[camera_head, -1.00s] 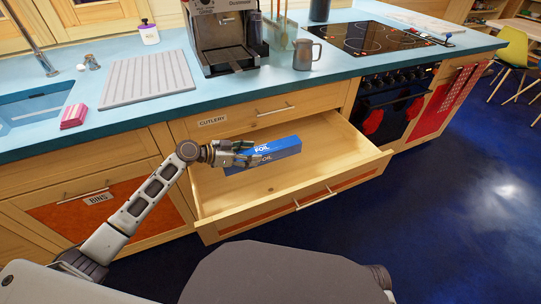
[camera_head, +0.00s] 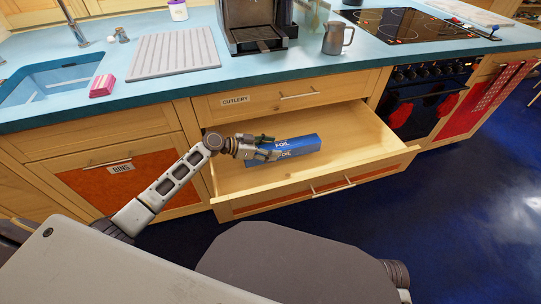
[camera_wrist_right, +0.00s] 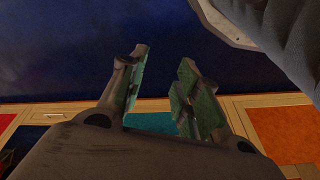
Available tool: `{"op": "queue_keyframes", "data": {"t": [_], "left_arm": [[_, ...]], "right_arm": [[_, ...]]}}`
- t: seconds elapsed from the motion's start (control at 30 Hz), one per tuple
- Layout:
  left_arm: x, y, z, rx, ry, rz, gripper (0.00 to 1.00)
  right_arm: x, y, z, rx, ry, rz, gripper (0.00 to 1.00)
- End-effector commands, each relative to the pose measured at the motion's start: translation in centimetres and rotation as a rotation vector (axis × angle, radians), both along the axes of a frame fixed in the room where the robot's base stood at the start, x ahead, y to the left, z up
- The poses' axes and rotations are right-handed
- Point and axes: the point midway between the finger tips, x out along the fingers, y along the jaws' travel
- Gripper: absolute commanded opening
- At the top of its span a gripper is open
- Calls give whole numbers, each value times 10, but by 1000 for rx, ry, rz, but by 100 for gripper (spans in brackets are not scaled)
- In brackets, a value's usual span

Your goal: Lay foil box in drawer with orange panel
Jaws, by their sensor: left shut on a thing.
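The foil box (camera_head: 298,146) is a long blue carton marked FOIL. It shows inside the open drawer's outline in the head view, and I cannot tell whether it touches the drawer floor. The drawer (camera_head: 349,180) is pulled out and has an orange front panel with a bar handle. My left gripper (camera_head: 268,148) is shut on the left end of the foil box. My right gripper (camera_wrist_right: 158,95) is open and empty in the right wrist view, with dark blue floor behind it; it is not visible in the head view.
A closed drawer labelled CUTLERY (camera_head: 300,97) sits just above the open one. A cupboard labelled BINS (camera_head: 121,168) is at the left. The worktop (camera_head: 225,80) holds a coffee machine (camera_head: 254,25), a metal jug (camera_head: 338,38) and a ribbed board (camera_head: 174,52). Bare drawer floor shows around the box.

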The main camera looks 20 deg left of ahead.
Motion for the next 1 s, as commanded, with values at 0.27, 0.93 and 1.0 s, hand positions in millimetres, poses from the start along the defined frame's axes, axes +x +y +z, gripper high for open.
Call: {"op": "queue_keyframes", "data": {"t": [0.27,0.93,1.0], "left_arm": [[0,0,-4,-1,0,0,27],[0,0,-36,-1,-1,1,27],[0,0,-37,-1,-1,1,27]], "right_arm": [[-1,0,-4,-2,6,1,32],[1,2,11,9,-20,4,32],[0,2,9,9,-17,4,32]]}}
